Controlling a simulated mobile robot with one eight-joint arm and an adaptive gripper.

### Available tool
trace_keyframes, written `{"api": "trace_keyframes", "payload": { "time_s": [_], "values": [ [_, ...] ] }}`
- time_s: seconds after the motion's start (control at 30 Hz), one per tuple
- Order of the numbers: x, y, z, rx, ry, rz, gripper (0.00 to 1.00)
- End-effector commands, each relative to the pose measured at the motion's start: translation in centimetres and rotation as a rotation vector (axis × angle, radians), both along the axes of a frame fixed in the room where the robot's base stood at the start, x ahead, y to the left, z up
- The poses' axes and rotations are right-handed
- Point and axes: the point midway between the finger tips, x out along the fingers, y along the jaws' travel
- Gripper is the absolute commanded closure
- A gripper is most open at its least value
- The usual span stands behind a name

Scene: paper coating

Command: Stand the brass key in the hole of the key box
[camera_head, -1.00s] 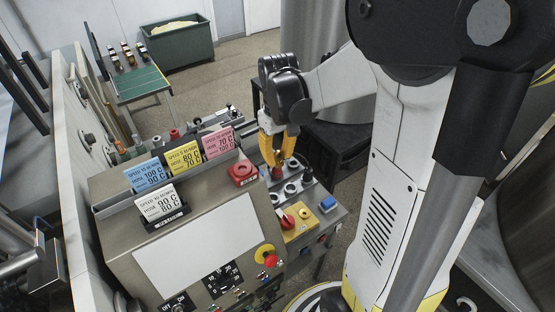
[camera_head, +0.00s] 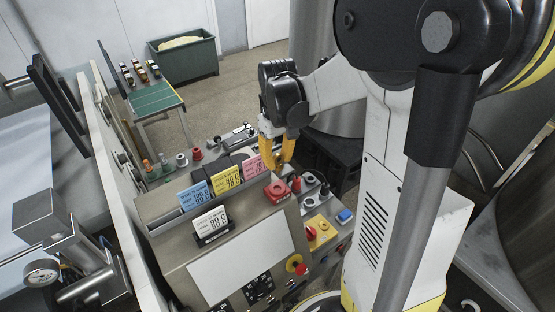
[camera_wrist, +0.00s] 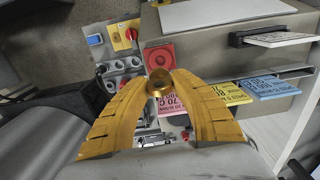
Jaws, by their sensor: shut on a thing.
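My gripper (camera_head: 278,155) has yellow fingers pointing down behind the red square box on the console. In the wrist view, the fingertips (camera_wrist: 159,84) are shut on the brass key (camera_wrist: 158,80), seen end-on as a round golden piece. Its lower part is hidden. The red box (camera_head: 277,190) has a round centre and looks like the key box; it also shows in the wrist view (camera_wrist: 160,56), just beyond the key. The key appears above the console and apart from the box, though its height is hard to judge.
Blue, yellow and pink cards (camera_head: 227,179) stand in a slot left of the gripper, the pink one very close. A white card (camera_head: 211,222) stands in front. A yellow switch panel (camera_head: 321,231) and several round knobs lie right of the red box. A blank white plate (camera_head: 240,261) covers the console front.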

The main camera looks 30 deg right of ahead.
Motion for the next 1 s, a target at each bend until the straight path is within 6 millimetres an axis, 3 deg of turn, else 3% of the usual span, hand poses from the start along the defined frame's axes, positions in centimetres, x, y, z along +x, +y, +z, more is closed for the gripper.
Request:
{"api": "trace_keyframes", "payload": {
  "time_s": [0.63,1.0],
  "values": [
    [0.0,0.0,-5.4,-0.001,0.0,0.0,1.0],
    [0.0,0.0,-5.8,-0.001,0.0,0.0,1.0]
  ]
}}
